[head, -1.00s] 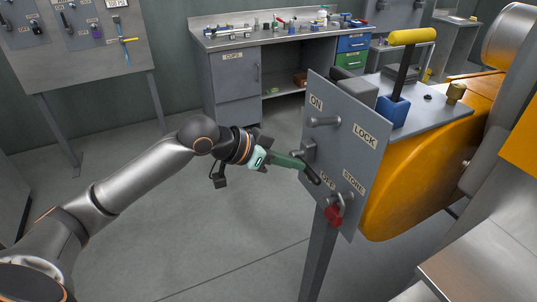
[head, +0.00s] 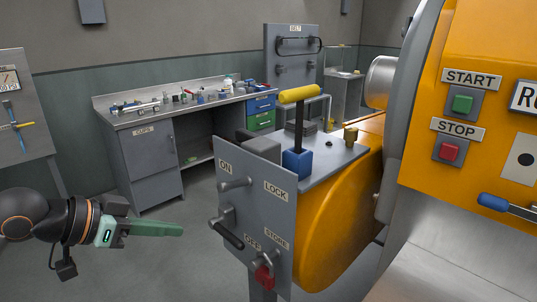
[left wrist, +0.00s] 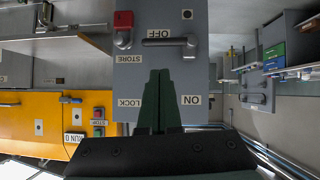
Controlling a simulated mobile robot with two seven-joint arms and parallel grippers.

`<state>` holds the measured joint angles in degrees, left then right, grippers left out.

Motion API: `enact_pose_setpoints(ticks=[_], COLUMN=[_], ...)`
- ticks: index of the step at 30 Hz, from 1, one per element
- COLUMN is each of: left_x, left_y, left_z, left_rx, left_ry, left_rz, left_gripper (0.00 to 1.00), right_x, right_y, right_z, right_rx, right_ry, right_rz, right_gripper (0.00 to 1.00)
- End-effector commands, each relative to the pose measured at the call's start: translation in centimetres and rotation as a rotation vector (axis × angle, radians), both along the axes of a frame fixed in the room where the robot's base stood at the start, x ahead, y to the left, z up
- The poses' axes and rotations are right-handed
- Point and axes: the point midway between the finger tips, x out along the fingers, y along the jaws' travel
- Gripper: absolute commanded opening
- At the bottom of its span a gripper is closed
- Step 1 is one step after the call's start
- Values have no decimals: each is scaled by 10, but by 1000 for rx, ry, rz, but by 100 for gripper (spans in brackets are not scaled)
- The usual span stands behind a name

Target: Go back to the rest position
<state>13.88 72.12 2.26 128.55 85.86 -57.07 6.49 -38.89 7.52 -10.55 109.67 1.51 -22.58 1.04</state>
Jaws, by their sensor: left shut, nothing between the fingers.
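My left gripper (head: 180,230), with green fingers, is shut and empty at the lower left of the head view. It is left of the grey switch panel (head: 262,215) and apart from it. In the left wrist view, the shut fingers (left wrist: 160,75) point toward the panel (left wrist: 140,12), which appears upside down. The panel has ON, OFF, LOCK and STORE labels. Its dark-gripped lever (head: 229,236) slants down toward OFF. A red padlock (head: 264,276) hangs near STORE and also shows in the left wrist view (left wrist: 123,38). My right gripper is not in view.
The orange machine (head: 335,225) stands right of the panel, with a yellow-topped lever (head: 299,93) and START (head: 462,103) and STOP (head: 449,151) buttons. A grey workbench (head: 150,165) stands behind. Open floor lies between the bench and panel.

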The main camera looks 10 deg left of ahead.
Motion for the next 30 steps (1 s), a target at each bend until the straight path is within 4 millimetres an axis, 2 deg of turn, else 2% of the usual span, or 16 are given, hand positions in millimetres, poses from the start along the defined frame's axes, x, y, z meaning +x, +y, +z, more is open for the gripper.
enact_pose_setpoints(ticks=[2,5,8,9,11,12,14,16,18,21,25,27,30], left_x=[6,18,27,27,23,17,4,-17,-43,-84,-126,-142,-153], left_y=[0,2,3,3,2,0,-4,-13,-24,-43,-66,-74,-81], left_z=[-15,-52,-108,-134,-172,-198,-236,-278,-317,-359,-392,-401,-407], left_rx=[-20,-57,-89,-96,-99,-96,-86,-65,-39,5,56,75,90], left_ry=[4,5,7,9,17,23,33,50,69,94,117,125,129], left_rz=[16,62,133,166,212,242,285,328,363,395,411,412,411], left_gripper=[0,0,0,0,0,0,0,0,0,0,0,0,0], right_x=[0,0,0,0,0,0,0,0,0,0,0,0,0], right_y=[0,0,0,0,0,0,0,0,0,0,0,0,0], right_z=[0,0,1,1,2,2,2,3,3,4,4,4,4], right_rx=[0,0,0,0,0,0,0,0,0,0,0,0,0], right_ry=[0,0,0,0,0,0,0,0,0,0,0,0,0], right_rz=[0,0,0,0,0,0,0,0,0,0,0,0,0], right_gripper=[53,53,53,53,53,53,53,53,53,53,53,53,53])
